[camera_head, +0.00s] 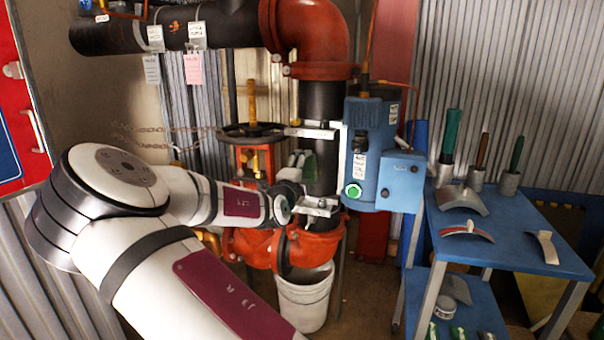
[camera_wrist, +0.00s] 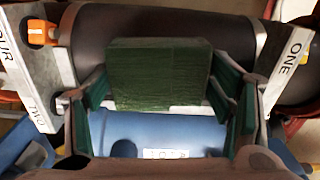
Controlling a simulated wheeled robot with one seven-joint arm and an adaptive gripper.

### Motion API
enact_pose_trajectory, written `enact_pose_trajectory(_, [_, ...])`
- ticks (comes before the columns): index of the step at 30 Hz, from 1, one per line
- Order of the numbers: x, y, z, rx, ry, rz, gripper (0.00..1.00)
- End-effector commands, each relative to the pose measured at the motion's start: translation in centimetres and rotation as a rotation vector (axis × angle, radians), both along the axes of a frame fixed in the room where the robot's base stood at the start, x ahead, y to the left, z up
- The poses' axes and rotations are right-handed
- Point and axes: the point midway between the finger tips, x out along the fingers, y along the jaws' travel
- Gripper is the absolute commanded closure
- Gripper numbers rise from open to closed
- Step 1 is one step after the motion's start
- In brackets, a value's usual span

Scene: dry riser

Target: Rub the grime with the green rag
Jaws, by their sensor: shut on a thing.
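The green rag (camera_wrist: 158,72) looks like a thick, flat, dark green block in the wrist view. My gripper (camera_wrist: 160,92) is shut on it, with a green-padded finger at each side. The rag is in front of the black pipe (camera_wrist: 215,35), between two pale brackets. I cannot tell whether it touches the pipe. In the head view my gripper (camera_head: 299,160) is at the left side of the upright black pipe (camera_head: 322,150), and the rag is hard to make out there. No separate patch of grime can be told; the rag hides part of the pipe.
A blue box (camera_head: 368,150) with a green button stands right of the pipe. A handwheel valve (camera_head: 250,132) is close on the left. A white bucket (camera_head: 305,298) stands below. A blue table (camera_head: 500,245) on the right holds curved plates and handled tools.

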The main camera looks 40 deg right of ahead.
Motion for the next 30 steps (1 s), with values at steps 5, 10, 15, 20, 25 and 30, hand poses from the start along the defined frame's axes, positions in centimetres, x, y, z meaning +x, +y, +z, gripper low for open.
enact_pose_trajectory(5, [-0.01, 0.01, 0.01, 0.0, 0.0, 0.0, 0.48])
enact_pose_trajectory(10, [0.0, 0.02, 0.01, -0.001, -0.001, 0.0, 0.48])
enact_pose_trajectory(15, [0.06, -0.08, -0.02, 0.001, -0.001, 0.0, 0.48])
enact_pose_trajectory(20, [0.24, -0.31, -0.07, 0.001, -0.001, 0.0, 0.48])
enact_pose_trajectory(25, [0.47, -0.52, -0.07, 0.001, -0.001, 0.0, 0.48])
enact_pose_trajectory(30, [0.66, -0.75, -0.06, 0.001, -0.001, 0.001, 0.48])
